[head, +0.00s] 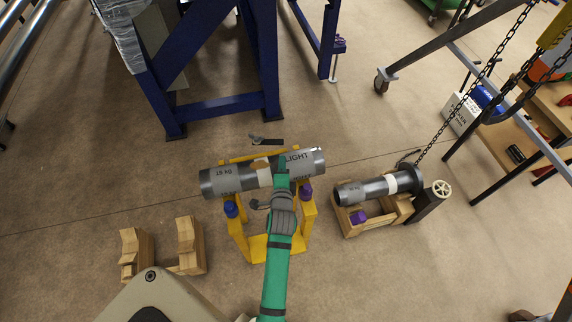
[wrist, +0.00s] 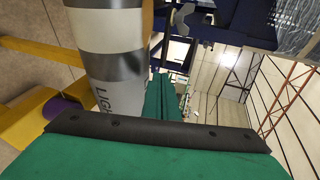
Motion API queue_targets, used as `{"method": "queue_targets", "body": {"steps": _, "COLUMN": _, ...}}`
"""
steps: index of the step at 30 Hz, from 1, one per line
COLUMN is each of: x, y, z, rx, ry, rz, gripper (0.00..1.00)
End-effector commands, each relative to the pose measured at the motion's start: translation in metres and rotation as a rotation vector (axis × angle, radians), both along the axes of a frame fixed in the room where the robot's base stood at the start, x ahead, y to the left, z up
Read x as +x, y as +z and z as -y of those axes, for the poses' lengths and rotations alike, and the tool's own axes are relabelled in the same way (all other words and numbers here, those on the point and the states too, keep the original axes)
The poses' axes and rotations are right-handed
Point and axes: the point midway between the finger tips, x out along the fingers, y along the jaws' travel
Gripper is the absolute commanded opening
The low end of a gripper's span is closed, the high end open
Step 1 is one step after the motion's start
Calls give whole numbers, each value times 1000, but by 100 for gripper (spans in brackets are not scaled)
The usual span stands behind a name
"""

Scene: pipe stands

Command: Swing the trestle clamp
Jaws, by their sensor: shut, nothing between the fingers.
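A yellow trestle (head: 238,243) stands on the floor and carries a grey pipe (head: 228,180) marked "15 kg" and "LIGHT", with a pale band. A dark clamp-like lever (head: 268,141) shows just beyond the pipe; I cannot tell how it is fixed. My gripper (head: 281,166), green and grey, is shut and empty over the right half of the pipe; whether it touches is unclear. In the wrist view the pipe (wrist: 108,45) runs close along the left of my green fingers (wrist: 165,103). My arm hides part of the trestle.
A second pipe (head: 371,190) lies on a wooden stand (head: 350,226) at right, near a hanging chain (head: 452,118). A blue frame (head: 218,108) stands behind the trestle. Wooden cradles (head: 190,246) sit at left. Open floor lies between the cradles and the trestle.

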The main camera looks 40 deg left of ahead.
Motion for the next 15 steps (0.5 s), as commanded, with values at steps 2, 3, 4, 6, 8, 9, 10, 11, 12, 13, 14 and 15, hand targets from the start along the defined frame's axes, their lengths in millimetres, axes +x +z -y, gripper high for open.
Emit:
{"method": "queue_targets", "body": {"steps": 2, "x": 12, "y": -4, "z": -9, "rx": -1, "ry": 3, "rz": 1, "gripper": 0}}
{"method": "queue_targets", "body": {"steps": 3, "x": 17, "y": -6, "z": -12, "rx": -2, "ry": 1, "rz": 2, "gripper": 0}}
{"method": "queue_targets", "body": {"steps": 4, "x": 22, "y": -7, "z": -14, "rx": -3, "ry": 0, "rz": 2, "gripper": 0}}
{"method": "queue_targets", "body": {"steps": 6, "x": 31, "y": -11, "z": -18, "rx": -2, "ry": -4, "rz": 1, "gripper": 0}}
{"method": "queue_targets", "body": {"steps": 8, "x": 39, "y": -13, "z": -22, "rx": -2, "ry": -8, "rz": 1, "gripper": 0}}
{"method": "queue_targets", "body": {"steps": 9, "x": 44, "y": -15, "z": -23, "rx": -2, "ry": -9, "rz": 0, "gripper": 0}}
{"method": "queue_targets", "body": {"steps": 10, "x": 47, "y": -16, "z": -25, "rx": -2, "ry": -10, "rz": 1, "gripper": 0}}
{"method": "queue_targets", "body": {"steps": 11, "x": 49, "y": -17, "z": -26, "rx": -2, "ry": -11, "rz": 1, "gripper": 0}}
{"method": "queue_targets", "body": {"steps": 12, "x": 52, "y": -19, "z": -28, "rx": -3, "ry": -12, "rz": 1, "gripper": 0}}
{"method": "queue_targets", "body": {"steps": 13, "x": 54, "y": -19, "z": -29, "rx": -3, "ry": -12, "rz": 1, "gripper": 0}}
{"method": "queue_targets", "body": {"steps": 14, "x": 56, "y": -20, "z": -30, "rx": -3, "ry": -12, "rz": 1, "gripper": 0}}
{"method": "queue_targets", "body": {"steps": 15, "x": 58, "y": -20, "z": -31, "rx": -1, "ry": -12, "rz": 1, "gripper": 0}}
